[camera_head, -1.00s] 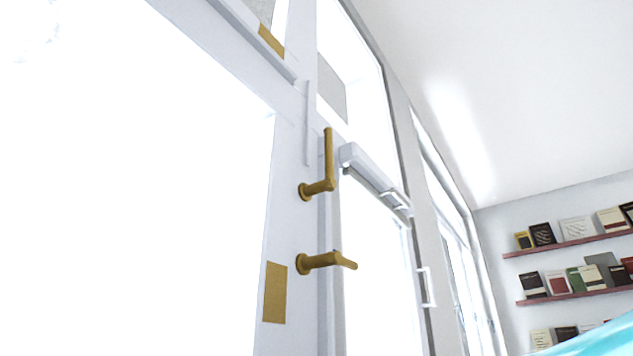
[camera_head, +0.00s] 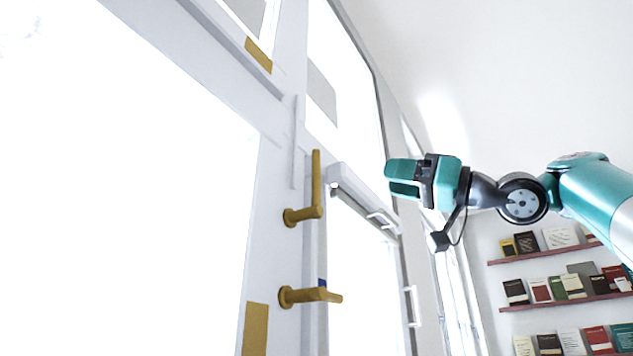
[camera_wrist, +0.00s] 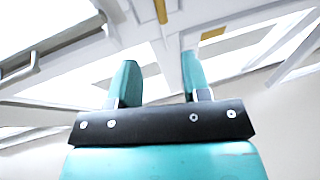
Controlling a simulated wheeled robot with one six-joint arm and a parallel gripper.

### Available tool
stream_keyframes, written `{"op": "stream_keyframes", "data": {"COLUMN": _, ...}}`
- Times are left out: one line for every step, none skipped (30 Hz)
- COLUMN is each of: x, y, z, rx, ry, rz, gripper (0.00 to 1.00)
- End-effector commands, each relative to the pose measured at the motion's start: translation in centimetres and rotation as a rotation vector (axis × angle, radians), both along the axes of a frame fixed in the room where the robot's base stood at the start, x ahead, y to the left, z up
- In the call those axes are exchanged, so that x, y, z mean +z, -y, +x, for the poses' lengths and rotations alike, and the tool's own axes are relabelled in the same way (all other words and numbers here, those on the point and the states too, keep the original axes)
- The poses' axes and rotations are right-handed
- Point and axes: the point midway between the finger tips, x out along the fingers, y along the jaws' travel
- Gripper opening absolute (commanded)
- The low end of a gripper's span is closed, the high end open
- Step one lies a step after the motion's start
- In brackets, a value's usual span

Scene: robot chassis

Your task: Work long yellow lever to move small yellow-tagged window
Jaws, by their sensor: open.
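The long yellow lever (camera_head: 317,190) stands upright from its round mount on the white frame. A shorter yellow handle (camera_head: 312,295) below it points right. The small window (camera_head: 250,12) at the top left has a yellow tag (camera_head: 258,55) on its lower frame. My gripper (camera_head: 390,178) is right of the long lever, apart from it, and points left. In the wrist view my gripper (camera_wrist: 158,75) is open and empty. A yellow strip (camera_wrist: 160,12) shows beyond its fingers; I cannot tell whether it is the lever or a tag.
Another yellow tag (camera_head: 255,328) is on the large pane's frame at lower left. A white closer box (camera_head: 350,181) lies between the long lever and my gripper. A white pull handle (camera_head: 412,306) is lower right. Bookshelves (camera_head: 560,250) stand behind my arm.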

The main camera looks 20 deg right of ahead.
Motion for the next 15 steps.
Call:
{"op": "stream_keyframes", "data": {"x": 1.0, "y": -0.4, "z": 0.3, "rx": 0.004, "ry": -0.003, "rz": 0.004, "gripper": 0.44}}
{"op": "stream_keyframes", "data": {"x": 1.2, "y": -0.7, "z": 0.5, "rx": 0.004, "ry": -0.003, "rz": 0.004, "gripper": 0.44}}
{"op": "stream_keyframes", "data": {"x": 1.3, "y": -1.0, "z": 0.7, "rx": 0.004, "ry": -0.004, "rz": 0.003, "gripper": 0.44}}
{"op": "stream_keyframes", "data": {"x": 1.4, "y": -1.3, "z": 0.9, "rx": 0.004, "ry": -0.004, "rz": 0.002, "gripper": 0.44}}
{"op": "stream_keyframes", "data": {"x": 1.5, "y": -1.5, "z": 1.1, "rx": 0.005, "ry": -0.006, "rz": 0.002, "gripper": 0.44}}
{"op": "stream_keyframes", "data": {"x": 1.6, "y": -2.2, "z": 1.6, "rx": 0.008, "ry": -0.003, "rz": -0.001, "gripper": 0.44}}
{"op": "stream_keyframes", "data": {"x": 1.8, "y": -2.6, "z": 2.1, "rx": 0.009, "ry": -0.002, "rz": 0.0, "gripper": 0.44}}
{"op": "stream_keyframes", "data": {"x": 2.0, "y": -3.1, "z": 2.5, "rx": 0.009, "ry": -0.002, "rz": -0.001, "gripper": 0.44}}
{"op": "stream_keyframes", "data": {"x": 2.3, "y": -3.7, "z": 3.0, "rx": 0.009, "ry": -0.003, "rz": -0.001, "gripper": 0.44}}
{"op": "stream_keyframes", "data": {"x": 2.6, "y": -4.1, "z": 3.4, "rx": 0.009, "ry": -0.003, "rz": -0.001, "gripper": 0.44}}
{"op": "stream_keyframes", "data": {"x": 2.9, "y": -4.5, "z": 3.8, "rx": 0.008, "ry": -0.003, "rz": -0.002, "gripper": 0.44}}
{"op": "stream_keyframes", "data": {"x": 3.2, "y": -5.1, "z": 4.3, "rx": 0.009, "ry": -0.004, "rz": 0.0, "gripper": 0.44}}
{"op": "stream_keyframes", "data": {"x": 3.4, "y": -5.5, "z": 4.7, "rx": 0.01, "ry": -0.004, "rz": -0.001, "gripper": 0.44}}
{"op": "stream_keyframes", "data": {"x": 3.7, "y": -6.0, "z": 5.1, "rx": 0.007, "ry": -0.004, "rz": -0.001, "gripper": 0.44}}
{"op": "stream_keyframes", "data": {"x": 4.1, "y": -6.5, "z": 5.7, "rx": 0.008, "ry": -0.004, "rz": 0.0, "gripper": 0.44}}
